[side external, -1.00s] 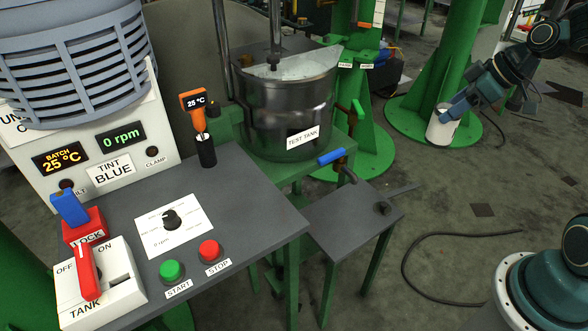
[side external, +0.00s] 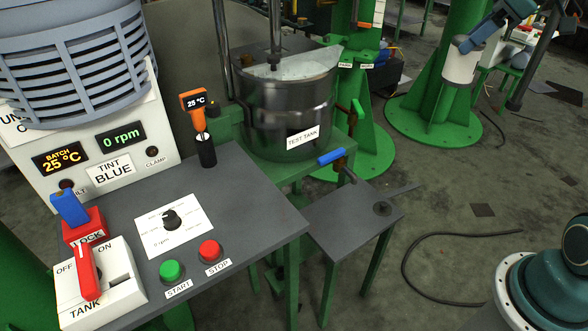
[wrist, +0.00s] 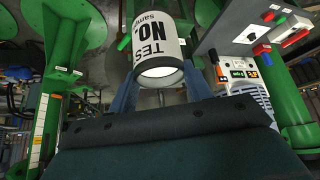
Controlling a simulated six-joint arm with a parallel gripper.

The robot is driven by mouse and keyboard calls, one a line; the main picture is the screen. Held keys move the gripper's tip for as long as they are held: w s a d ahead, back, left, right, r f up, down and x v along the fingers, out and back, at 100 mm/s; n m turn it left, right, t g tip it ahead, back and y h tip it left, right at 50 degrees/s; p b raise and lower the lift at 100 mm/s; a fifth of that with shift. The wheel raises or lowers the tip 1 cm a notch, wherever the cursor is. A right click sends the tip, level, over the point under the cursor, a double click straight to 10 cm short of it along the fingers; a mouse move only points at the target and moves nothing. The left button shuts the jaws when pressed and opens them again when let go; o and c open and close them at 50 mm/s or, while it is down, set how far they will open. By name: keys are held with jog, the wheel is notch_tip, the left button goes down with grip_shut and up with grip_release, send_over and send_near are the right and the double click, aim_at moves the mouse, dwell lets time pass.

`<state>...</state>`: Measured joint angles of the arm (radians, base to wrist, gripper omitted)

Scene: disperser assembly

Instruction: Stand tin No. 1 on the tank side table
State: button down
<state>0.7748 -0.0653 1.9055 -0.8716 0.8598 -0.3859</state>
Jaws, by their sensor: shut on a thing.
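My gripper (side external: 466,43) is at the top right of the side view, its blue fingers shut on a white tin (side external: 461,69). The tin hangs in the air in front of a green column. In the wrist view the tin (wrist: 158,45) sits between the fingers, and its label reads upside down with "NO."; the number is not visible. The tank side table is most likely the low dark-grey table (side external: 345,228) below the TEST TANK (side external: 290,110). The tin is well apart from it, above and to the right in the picture.
A tap with a blue handle (side external: 331,157) reaches over the low table, above a dark round spot (side external: 382,208). The control bench (side external: 225,230) stands to the left. A black cable (side external: 430,236) lies on the floor. The low table's top looks otherwise clear.

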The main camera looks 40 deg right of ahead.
jog(key=shift+w+a+r, duration=0.15)
jog(key=shift+w+a, duration=0.2)
jog(key=shift+w, duration=0.25)
jog(key=w+a+n+g+y, duration=0.1)
jog(key=w+a+n, duration=0.2)
jog(key=w+a, duration=0.7)
jog(key=w+a+n+g+y, duration=0.15)
jog(key=w+a+n, duration=0.35)
jog(key=a, duration=1)
jog(key=w+a+n+g+y, duration=0.1)
jog(key=w+a, duration=0.1)
jog(key=a, duration=1.2)
jog(key=shift+s+f, duration=0.1)
jog(key=shift+f, duration=2.55)
jog(key=shift+f, duration=0.15)
notch_tip(320, 180, down, 16)
jog(key=shift+r, duration=0.25)
jog(key=shift+f, duration=2.1)
